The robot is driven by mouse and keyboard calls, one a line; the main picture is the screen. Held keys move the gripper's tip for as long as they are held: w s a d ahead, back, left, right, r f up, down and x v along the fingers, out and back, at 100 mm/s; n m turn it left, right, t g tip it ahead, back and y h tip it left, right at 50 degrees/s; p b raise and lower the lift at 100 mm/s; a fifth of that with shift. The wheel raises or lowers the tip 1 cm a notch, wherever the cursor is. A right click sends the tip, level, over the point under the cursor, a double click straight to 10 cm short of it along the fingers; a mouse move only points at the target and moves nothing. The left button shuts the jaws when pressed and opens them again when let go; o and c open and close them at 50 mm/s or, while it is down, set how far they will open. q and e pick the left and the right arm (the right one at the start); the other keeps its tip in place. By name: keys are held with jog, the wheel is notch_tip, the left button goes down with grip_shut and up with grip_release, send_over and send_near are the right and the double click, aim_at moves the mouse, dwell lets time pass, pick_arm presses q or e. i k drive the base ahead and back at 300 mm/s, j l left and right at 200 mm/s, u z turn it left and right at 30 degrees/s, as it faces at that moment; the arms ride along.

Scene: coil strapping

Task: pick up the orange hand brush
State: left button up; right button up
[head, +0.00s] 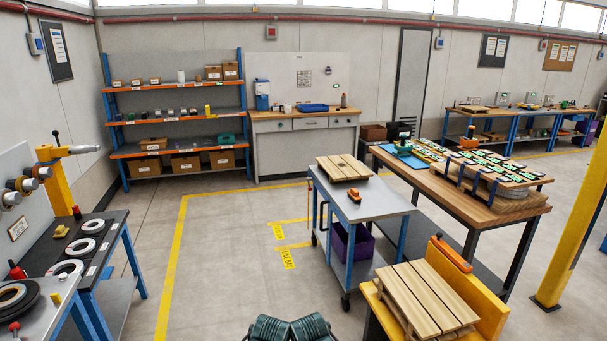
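Several orange items are in the head view, and I cannot tell for certain which is the hand brush. A long orange piece (450,254) with a darker end lies on the ledge of the yellow stand at the lower right. A small orange item (354,192) with a dark underside sits on the grey top of the blue cart. Another orange item (468,141) stands at the far edge of the wooden table. Dark ribbed parts of mine show at the bottom centre. Neither gripper can be made out.
A slatted wooden pallet (424,299) lies on the yellow stand (490,326). The blue cart (388,197) carries another pallet (343,168). The wooden table (492,212) holds many small parts. A yellow post (577,225) stands at right. The left-centre floor (225,250) is clear.

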aim_at(353, 195)
jog(key=i, duration=1.85)
jog(key=i+z, duration=0.15)
jog(key=i, duration=0.4)
jog(key=i+j+z, duration=0.15)
jog(key=i, duration=0.4)
jog(key=i+j+z, duration=0.15)
jog(key=i, duration=0.4)
jog(key=i+j+z, duration=0.4)
jog(key=i+l, duration=0.05)
jog(key=i, duration=0.05)
